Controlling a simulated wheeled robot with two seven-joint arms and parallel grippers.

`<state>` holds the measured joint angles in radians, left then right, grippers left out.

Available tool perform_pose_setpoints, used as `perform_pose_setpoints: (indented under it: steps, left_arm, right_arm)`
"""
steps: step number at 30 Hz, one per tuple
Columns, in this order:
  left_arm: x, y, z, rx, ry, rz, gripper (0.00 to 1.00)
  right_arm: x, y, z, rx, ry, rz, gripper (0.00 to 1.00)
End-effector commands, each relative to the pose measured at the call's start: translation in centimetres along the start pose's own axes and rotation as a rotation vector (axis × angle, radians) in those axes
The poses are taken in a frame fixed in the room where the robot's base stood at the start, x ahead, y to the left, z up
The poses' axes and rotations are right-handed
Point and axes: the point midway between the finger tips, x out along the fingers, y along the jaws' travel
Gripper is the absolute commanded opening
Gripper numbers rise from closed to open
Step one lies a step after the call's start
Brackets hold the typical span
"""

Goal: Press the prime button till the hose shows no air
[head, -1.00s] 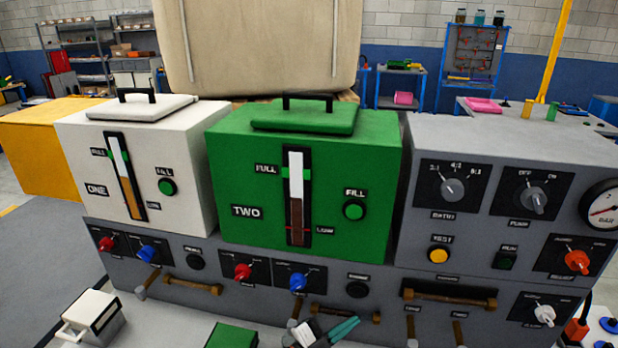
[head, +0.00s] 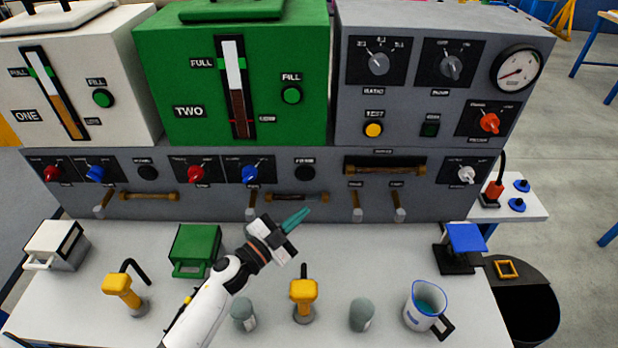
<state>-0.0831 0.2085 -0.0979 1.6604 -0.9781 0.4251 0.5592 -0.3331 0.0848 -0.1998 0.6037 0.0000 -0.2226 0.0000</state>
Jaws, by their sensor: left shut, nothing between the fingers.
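The grey lower panel has two black round buttons with small blurred labels. One button (head: 305,173) is below the green tank marked TWO (head: 185,80). The other button (head: 147,172) is below the white tank marked ONE (head: 100,85). A short brown hose (head: 297,197) runs level below the right button, and a similar hose (head: 150,196) lies below the left one. Air in them is too small to tell. My left gripper (head: 298,217), with teal fingers, is shut and empty. It appears just below the right hose, apart from the button. My right gripper is not in view.
On the white bench stand a green box (head: 195,250), a white box (head: 57,245), two yellow-headed taps (head: 303,290) (head: 122,287), grey cups (head: 362,314) and a jug (head: 425,305). Red and blue knobs (head: 250,174) flank the buttons. A longer brown tube (head: 385,166) is at right.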

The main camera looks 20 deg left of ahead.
Motion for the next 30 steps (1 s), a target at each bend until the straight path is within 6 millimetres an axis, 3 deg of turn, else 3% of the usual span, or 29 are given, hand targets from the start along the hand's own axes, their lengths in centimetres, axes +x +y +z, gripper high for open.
perform_pose_setpoints:
  steps: [6,8,11,18,30]
  left_arm:
    - [0.2,0.1,-0.2,0.0,0.0,-0.001,0.0]
    - [0.5,0.3,-0.5,0.0,0.0,-0.001,0.0]
    - [1.3,0.8,-1.1,0.003,-0.001,-0.001,0.0]
    - [3.7,2.5,-2.9,0.003,-0.001,0.0,0.0]
    - [6.1,4.3,-4.5,0.001,0.0,-0.001,0.0]
  right_arm:
    - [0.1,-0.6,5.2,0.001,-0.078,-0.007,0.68]
    - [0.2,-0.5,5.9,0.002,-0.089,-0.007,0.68]
    - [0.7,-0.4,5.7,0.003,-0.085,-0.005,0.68]
    - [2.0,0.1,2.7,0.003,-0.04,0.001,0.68]
    - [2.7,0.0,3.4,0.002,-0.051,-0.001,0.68]
